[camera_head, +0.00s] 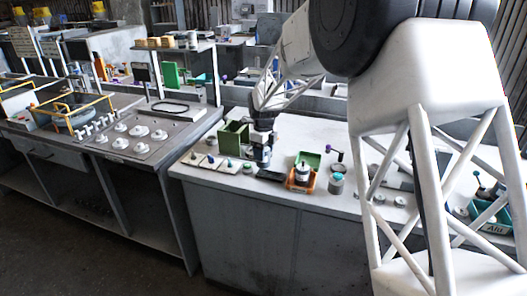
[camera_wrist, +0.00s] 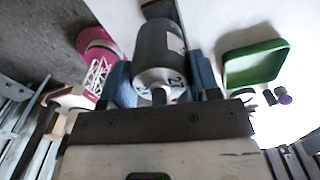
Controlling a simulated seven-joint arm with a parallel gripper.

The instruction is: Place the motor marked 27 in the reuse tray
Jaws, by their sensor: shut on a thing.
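The motor marked 27 (camera_wrist: 160,60) is a dark grey cylinder with a pale end cap carrying the number and a short shaft. It lies between the two blue-grey fingers of my gripper (camera_wrist: 160,82), which is shut on it. In the head view my gripper (camera_head: 262,152) points down over the middle of the bench, right of a green box (camera_head: 233,135). A shallow green tray (camera_head: 308,158) stands to its right; a green tray (camera_wrist: 255,64) also shows right of the motor in the wrist view. I cannot read which tray is the reuse tray.
An orange tray (camera_head: 299,185) holding a pale cylinder and a grey cylinder with a teal top (camera_head: 336,184) stand near the front edge. A teal bin marked Alu (camera_head: 489,217) is far right. A magenta round thing (camera_wrist: 97,42) shows left in the wrist view.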

